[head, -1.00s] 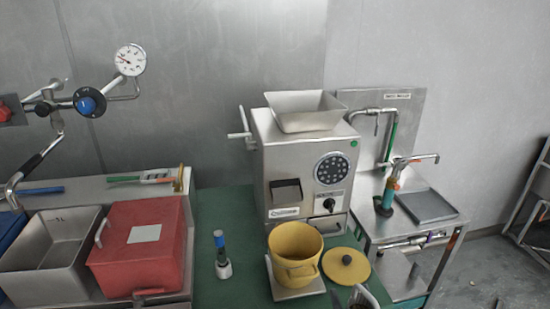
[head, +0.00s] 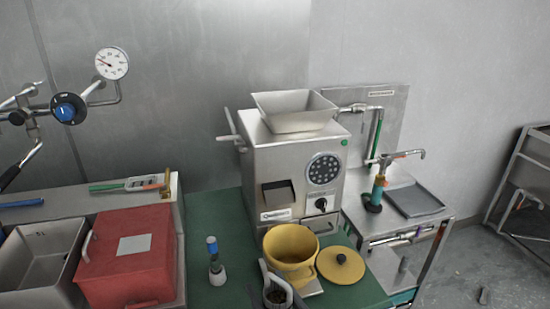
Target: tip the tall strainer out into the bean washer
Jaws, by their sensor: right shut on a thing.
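I cannot tell for sure which fixture is the bean washer. An open steel basin (head: 42,243) stands at the far left, and a steel stand with a label plate and piping (head: 381,108) stands at the right. My left gripper is not in view.
A steel grinder (head: 272,165) with an open hopper (head: 295,115) stands behind the yellow pot. A yellow lid (head: 341,265) lies to the pot's right. A red box (head: 118,275) is beside the basin. A small bottle-like tool (head: 214,258) stands on the green table (head: 200,228).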

